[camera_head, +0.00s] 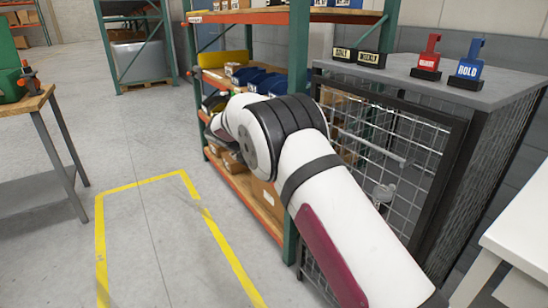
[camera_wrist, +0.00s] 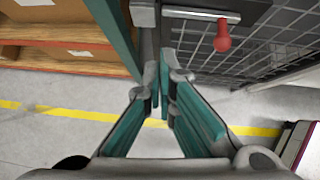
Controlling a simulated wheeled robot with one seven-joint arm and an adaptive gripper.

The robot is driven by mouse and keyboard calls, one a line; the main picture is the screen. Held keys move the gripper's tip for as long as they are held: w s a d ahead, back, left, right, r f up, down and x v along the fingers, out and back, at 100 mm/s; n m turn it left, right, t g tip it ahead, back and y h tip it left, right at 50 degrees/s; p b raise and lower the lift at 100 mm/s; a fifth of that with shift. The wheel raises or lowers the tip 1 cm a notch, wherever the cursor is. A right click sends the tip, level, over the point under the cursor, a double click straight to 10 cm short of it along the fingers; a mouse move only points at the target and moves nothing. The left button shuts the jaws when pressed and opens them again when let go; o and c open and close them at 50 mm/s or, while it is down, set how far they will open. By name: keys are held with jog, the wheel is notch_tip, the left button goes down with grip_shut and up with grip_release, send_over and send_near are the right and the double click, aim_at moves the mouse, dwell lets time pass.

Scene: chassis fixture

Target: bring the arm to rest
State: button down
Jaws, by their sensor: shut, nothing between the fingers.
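My white arm crosses the head view from the lower right up to the middle, bent at a black joint. Its far end points away toward the shelf rack, and my gripper is mostly hidden behind the arm there. In the wrist view my gripper (camera_wrist: 168,84) shows with its two teal-padded fingers drawn together at the tips. It is shut and holds nothing. Beyond the fingertips are a green rack post and a grey bar with a red knob (camera_wrist: 222,38), beside wire mesh.
A mesh cage (camera_head: 385,150) stands right of the arm, with red and blue tags (camera_head: 467,66) on top. The shelf rack (camera_head: 299,60) with boxes and bins is close behind the arm. A workbench (camera_head: 30,101) stands left. The yellow-marked floor (camera_head: 150,240) is clear.

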jog(key=s+d+r+m+g+y, duration=0.1)
jog(key=s+d+r+m+g, duration=0.1)
jog(key=s+d+r+m, duration=0.65)
jog(key=s+d+r+m+g+y, duration=0.1)
jog(key=s+d+r+m, duration=0.1)
jog(key=s+d+r, duration=0.5)
jog(key=s+r+m+g+y, duration=0.1)
jog(key=s+r+m, duration=0.3)
jog(key=s, duration=0.7)
jog(key=s+f+m+y, duration=0.2)
jog(key=s+m, duration=0.3)
jog(key=s, duration=1.2)
jog(key=s+f+m+y, duration=0.25)
jog(key=s+m, duration=0.35)
jog(key=s, duration=1.1)
notch_tip(320, 180, up, 21)
jog(key=t+p, duration=0.3)
jog(key=p, duration=1.6)
jog(key=shift+w+f+n, duration=0.15)
jog(key=shift+w+n, duration=0.2)
jog(key=shift+w, duration=0.05)
jog(key=shift+w+f, duration=0.1)
